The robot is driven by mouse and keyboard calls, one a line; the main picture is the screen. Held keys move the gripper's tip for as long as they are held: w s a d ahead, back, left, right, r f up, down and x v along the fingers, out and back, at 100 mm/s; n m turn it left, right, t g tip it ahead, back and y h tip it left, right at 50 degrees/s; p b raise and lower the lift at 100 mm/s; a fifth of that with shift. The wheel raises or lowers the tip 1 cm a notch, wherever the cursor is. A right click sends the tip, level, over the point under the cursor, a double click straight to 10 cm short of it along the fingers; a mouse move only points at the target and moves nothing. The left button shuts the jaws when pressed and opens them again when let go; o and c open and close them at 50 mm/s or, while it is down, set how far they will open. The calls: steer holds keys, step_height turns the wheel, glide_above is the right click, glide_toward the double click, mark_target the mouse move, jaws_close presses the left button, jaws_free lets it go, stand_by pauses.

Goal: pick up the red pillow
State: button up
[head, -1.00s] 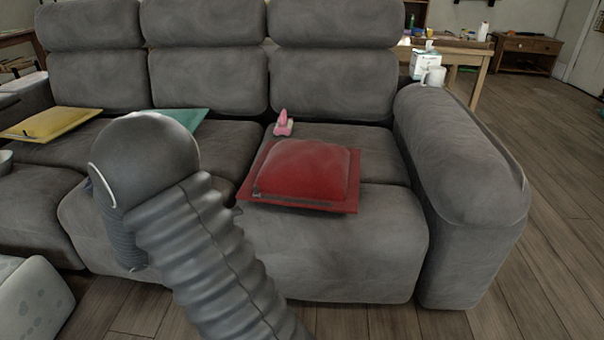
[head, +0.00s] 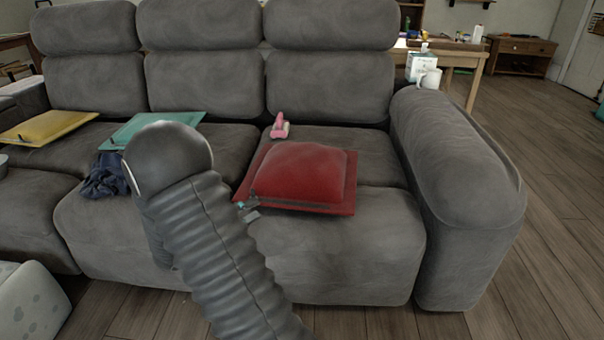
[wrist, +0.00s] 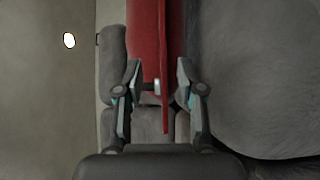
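The red pillow (head: 302,172) lies on the right seat of the grey couch, its flat border around a puffed middle. In the head view my gripper (head: 248,209) is at the pillow's front left corner, mostly hidden behind my arm. In the wrist view the red pillow (wrist: 146,40) shows edge-on, reaching down between the two fingers of my gripper (wrist: 160,88). The fingers stand apart with space beside the pillow's edge, and I see no clear grip on it.
A pink object (head: 280,127) lies behind the pillow. Yellow (head: 45,128) and teal (head: 150,128) pillows and a dark cloth (head: 106,177) are to the left.

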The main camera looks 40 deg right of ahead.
mark_target(263, 205)
steer(key=d, duration=0.5)
steer(key=shift+s+f, duration=0.1)
steer(key=shift+f, duration=0.1)
jaws_close()
